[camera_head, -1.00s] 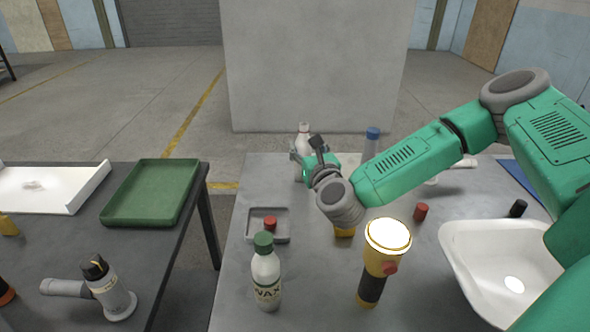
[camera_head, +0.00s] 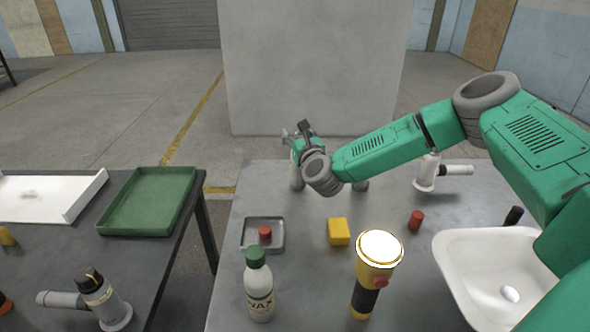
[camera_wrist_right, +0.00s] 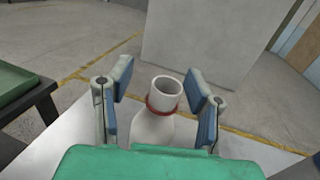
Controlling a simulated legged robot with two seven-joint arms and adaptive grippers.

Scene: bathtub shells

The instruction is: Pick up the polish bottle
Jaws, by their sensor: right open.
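A white bottle with a red ring at its neck (camera_wrist_right: 154,128), which I take for the polish bottle, stands upright in the right wrist view. No label on it can be read. My right gripper (camera_wrist_right: 157,95) is open, with one blue-padded finger on each side of the bottle's neck; I see gaps between pads and neck. In the head view my right gripper (camera_head: 298,136) is at the table's far edge and hides most of the bottle. My left gripper is not in view.
On the grey table (camera_head: 310,285) stand a green-capped WAX bottle (camera_head: 259,290), a yellow flashlight (camera_head: 376,270), a yellow block (camera_head: 339,231), a small tray (camera_head: 277,235), a red cylinder (camera_head: 416,220) and a white basin (camera_head: 470,270). A green tray (camera_head: 150,222) lies on the left table.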

